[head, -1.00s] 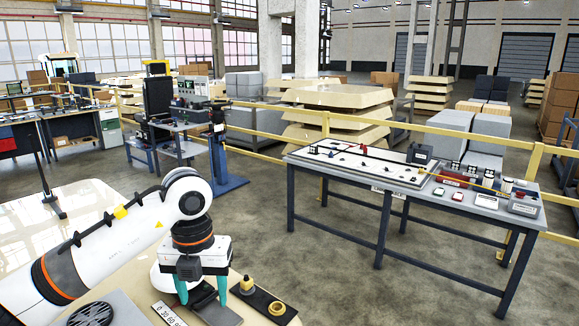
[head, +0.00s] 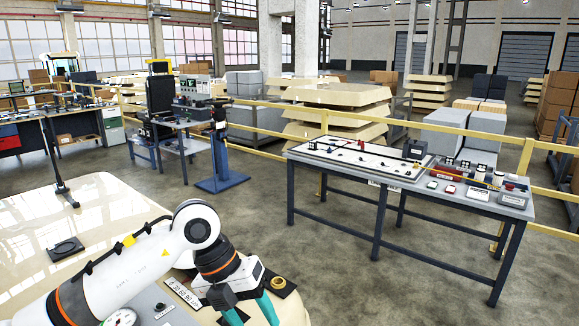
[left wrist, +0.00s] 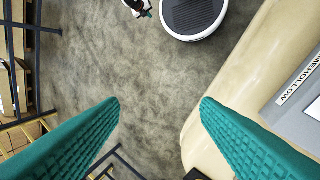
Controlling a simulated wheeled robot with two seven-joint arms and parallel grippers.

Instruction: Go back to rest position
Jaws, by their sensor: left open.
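My left gripper (head: 252,314) is at the bottom of the head view, tilted, with its teal fingers apart and running out of the picture. It is in front of the edge of the cream cab surface (head: 110,205). In the left wrist view the same gripper (left wrist: 160,101) is open and empty, with bare floor between the fingers. A small white and dark part with a teal tip (left wrist: 139,8) at the top edge there may be my right gripper; its jaws cannot be made out.
A black plate with a brass ring (head: 278,283) and a numbered strip (head: 182,291) lie close to my left gripper. A black tray (head: 66,248) lies on the cream surface's left. A grey workbench (head: 345,172) with parts stands at right. The floor between is clear.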

